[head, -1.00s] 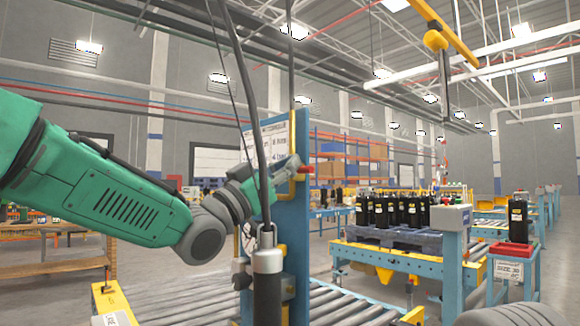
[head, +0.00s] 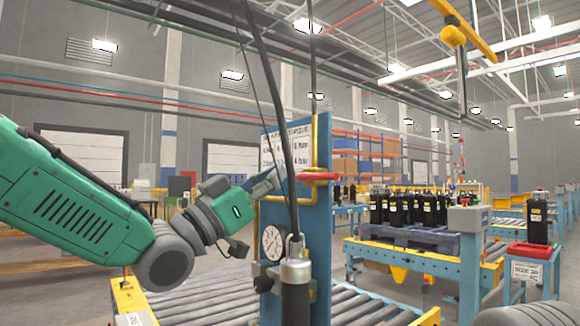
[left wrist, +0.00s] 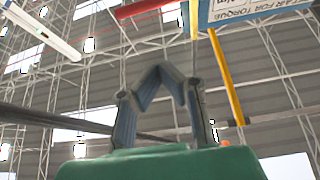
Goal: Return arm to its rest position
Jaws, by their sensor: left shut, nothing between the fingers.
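My green left arm comes in from the left in the head view. Its left gripper (head: 272,184) is shut and empty, in front of the upper part of a blue station panel (head: 319,205). I cannot tell whether it touches the panel. In the left wrist view the left gripper (left wrist: 161,70) shows both fingers bent inward to meet, with nothing between them. A dark cylindrical tool (head: 296,290) with a silver collar stands or hangs at a cable's end in front of the panel. My right gripper is not in view.
The panel bears a sign (head: 288,146), a round gauge (head: 271,242) and a yellow pipe (head: 318,177). A roller conveyor (head: 215,298) runs below. At right, a pallet (head: 415,234) holds several black cylinders (head: 398,208). Cables hang close to the gripper.

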